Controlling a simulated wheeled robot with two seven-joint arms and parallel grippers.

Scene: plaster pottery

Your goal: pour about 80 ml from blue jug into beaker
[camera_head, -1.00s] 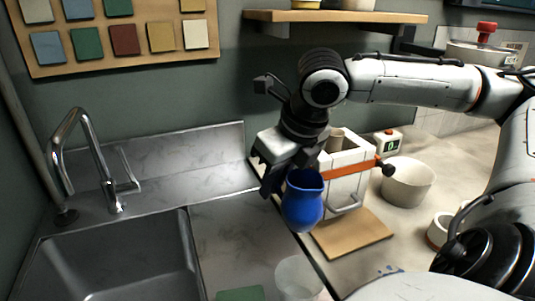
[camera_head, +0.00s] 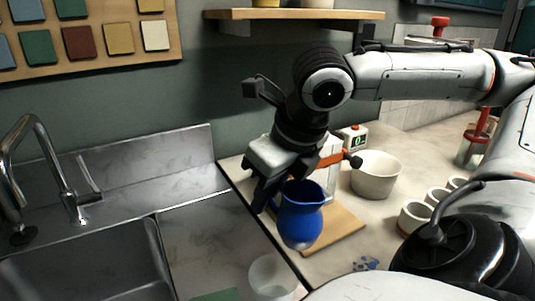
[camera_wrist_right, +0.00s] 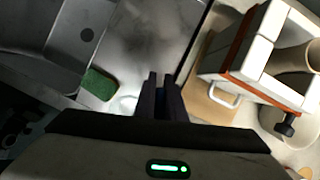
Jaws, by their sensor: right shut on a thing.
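The blue jug (camera_head: 300,215) hangs upright from my right gripper (camera_head: 268,200), in front of a wooden board in the head view. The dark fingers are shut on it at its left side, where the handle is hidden. In the right wrist view the fingertips (camera_wrist_right: 160,90) point forward, close together, and the jug cannot be made out. My left gripper is out of view.
A sink (camera_head: 90,265) with a faucet (camera_head: 40,150) lies left. A green sponge (camera_wrist_right: 98,84) lies beside it. The wooden board (camera_head: 340,232), a white bowl (camera_head: 376,175) and small cups (camera_head: 414,217) are right. A white block box with an orange strap (camera_wrist_right: 262,50) stands near the gripper.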

